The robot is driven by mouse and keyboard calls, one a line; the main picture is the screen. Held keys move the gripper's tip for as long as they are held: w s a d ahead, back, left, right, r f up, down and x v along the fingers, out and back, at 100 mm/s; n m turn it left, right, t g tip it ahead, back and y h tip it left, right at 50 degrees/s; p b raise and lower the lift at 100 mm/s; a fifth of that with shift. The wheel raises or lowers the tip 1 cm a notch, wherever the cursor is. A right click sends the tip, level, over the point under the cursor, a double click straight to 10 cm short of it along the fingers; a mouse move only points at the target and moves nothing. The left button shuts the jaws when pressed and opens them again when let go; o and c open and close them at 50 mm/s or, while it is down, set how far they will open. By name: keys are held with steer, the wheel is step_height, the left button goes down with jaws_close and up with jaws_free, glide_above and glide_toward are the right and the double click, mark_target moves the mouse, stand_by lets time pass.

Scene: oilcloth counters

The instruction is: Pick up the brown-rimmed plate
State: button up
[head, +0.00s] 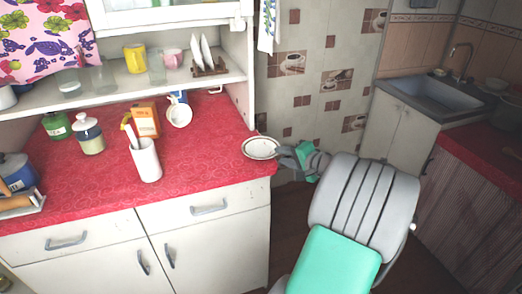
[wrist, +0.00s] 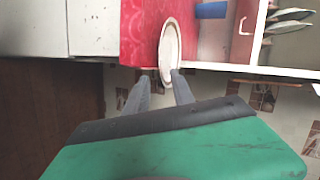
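The brown-rimmed plate (head: 260,148) is a shallow white dish with a dark rim. It sits at the right edge of the red counter in the head view. My gripper (head: 283,151) is just right of it, at the counter's edge. In the wrist view, the plate (wrist: 171,42) shows as a narrow oval. Its near rim lies between the two grey fingertips of my gripper (wrist: 160,76), closer to the right one. The fingers are apart. I cannot tell whether either touches the plate.
The red counter (head: 205,160) holds a white cup with utensils (head: 146,162), an orange box (head: 145,121), a tilted white mug (head: 179,114) and jars at left. A shelf (head: 120,90) with cups stands above. Counter around the plate is clear.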

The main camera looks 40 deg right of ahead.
steer(key=shift+x, duration=1.05)
jaws_close()
stand_by(0.5)
